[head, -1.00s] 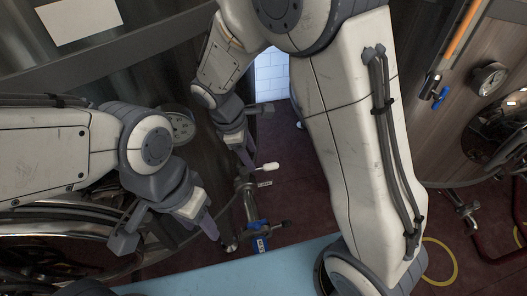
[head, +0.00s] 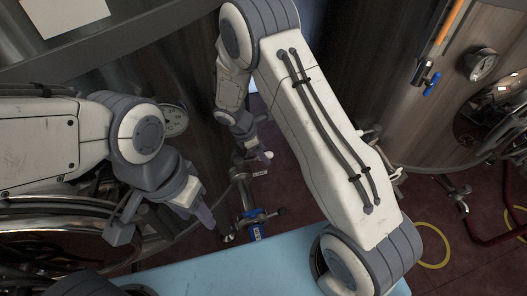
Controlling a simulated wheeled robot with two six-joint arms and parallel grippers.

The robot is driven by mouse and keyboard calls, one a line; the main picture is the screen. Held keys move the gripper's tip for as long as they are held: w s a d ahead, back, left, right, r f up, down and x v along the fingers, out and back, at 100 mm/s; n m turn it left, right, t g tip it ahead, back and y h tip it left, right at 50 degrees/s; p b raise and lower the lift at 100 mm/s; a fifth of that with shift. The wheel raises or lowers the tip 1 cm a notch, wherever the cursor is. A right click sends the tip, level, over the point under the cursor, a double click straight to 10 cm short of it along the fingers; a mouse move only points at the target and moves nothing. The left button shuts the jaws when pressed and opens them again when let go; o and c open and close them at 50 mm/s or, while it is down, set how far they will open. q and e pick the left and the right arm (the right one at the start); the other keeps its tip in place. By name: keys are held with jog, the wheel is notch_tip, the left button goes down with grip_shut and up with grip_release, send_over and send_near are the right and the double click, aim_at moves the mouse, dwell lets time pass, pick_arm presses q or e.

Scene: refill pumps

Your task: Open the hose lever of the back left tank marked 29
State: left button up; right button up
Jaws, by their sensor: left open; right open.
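A pipe outlet with a valve (head: 243,190) stands low at the foot of the brushed metal tank (head: 160,80) at left. It has a white-tipped lever (head: 269,155) at its top, a small label, and a blue-handled fitting (head: 254,220) lower down. My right gripper (head: 252,154) is open at the white-tipped lever and partly covers it; whether it touches cannot be told. My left gripper (head: 163,227) is open and empty, to the left of the blue fitting. No number 29 is readable.
A light blue surface (head: 200,275) lies in front. My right arm covers the middle.

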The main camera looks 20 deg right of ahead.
jog(key=shift+c, duration=0.3)
grip_shut()
dwell(1.2)
